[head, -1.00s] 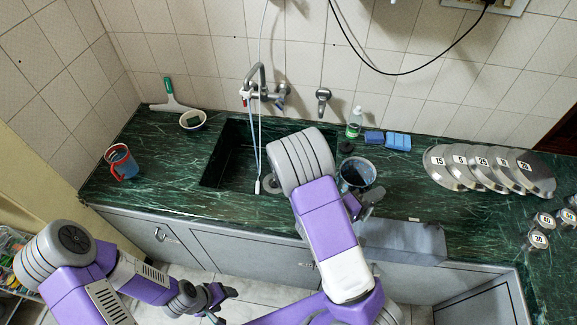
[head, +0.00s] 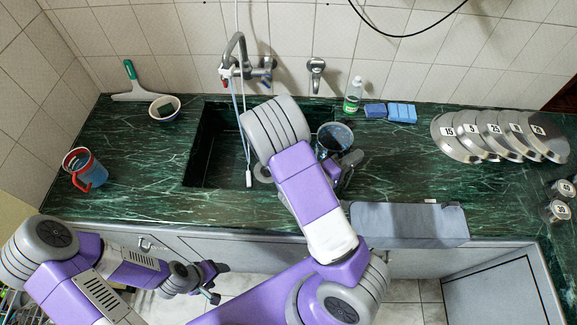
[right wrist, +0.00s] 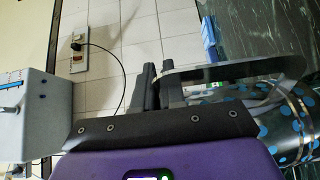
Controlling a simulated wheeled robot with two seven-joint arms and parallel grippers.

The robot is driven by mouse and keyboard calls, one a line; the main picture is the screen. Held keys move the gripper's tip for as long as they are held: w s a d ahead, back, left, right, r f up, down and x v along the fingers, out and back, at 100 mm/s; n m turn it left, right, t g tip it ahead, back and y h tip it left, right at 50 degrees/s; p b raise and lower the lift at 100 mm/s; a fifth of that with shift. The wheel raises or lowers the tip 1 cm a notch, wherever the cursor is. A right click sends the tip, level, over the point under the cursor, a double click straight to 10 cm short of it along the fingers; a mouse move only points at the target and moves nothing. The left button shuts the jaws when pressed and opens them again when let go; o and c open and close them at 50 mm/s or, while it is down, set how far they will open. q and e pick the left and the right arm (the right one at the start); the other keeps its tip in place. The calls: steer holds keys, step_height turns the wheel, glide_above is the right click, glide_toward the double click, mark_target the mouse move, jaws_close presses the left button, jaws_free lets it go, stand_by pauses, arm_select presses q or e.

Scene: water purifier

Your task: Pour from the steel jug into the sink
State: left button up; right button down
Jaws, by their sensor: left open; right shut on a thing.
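The steel jug (head: 334,136) is at the right edge of the sink (head: 208,160), looking upright, with a dark bluish inside. My right gripper (head: 346,160) is shut on the jug at its near right side. In the right wrist view the jug (right wrist: 288,122) is a shiny body with blue spots, beside the fingers (right wrist: 160,88). I cannot tell how high it is above the counter. My right arm hides part of the sink's right side. My left gripper (head: 212,282) is open and empty, low in front of the cabinets.
A tap (head: 236,55) with a hanging hose reaches over the sink. A red-handled mug (head: 84,170), a bowl (head: 164,108) and a squeegee (head: 132,85) are to the left. A soap bottle (head: 353,95), blue sponges (head: 392,112) and numbered lids (head: 497,136) are to the right.

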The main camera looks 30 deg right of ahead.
mark_target(320, 147)
steer(key=shift+w+f+b, duration=0.1)
steer(key=shift+f+b, duration=0.35)
steer(key=shift+f, duration=0.2)
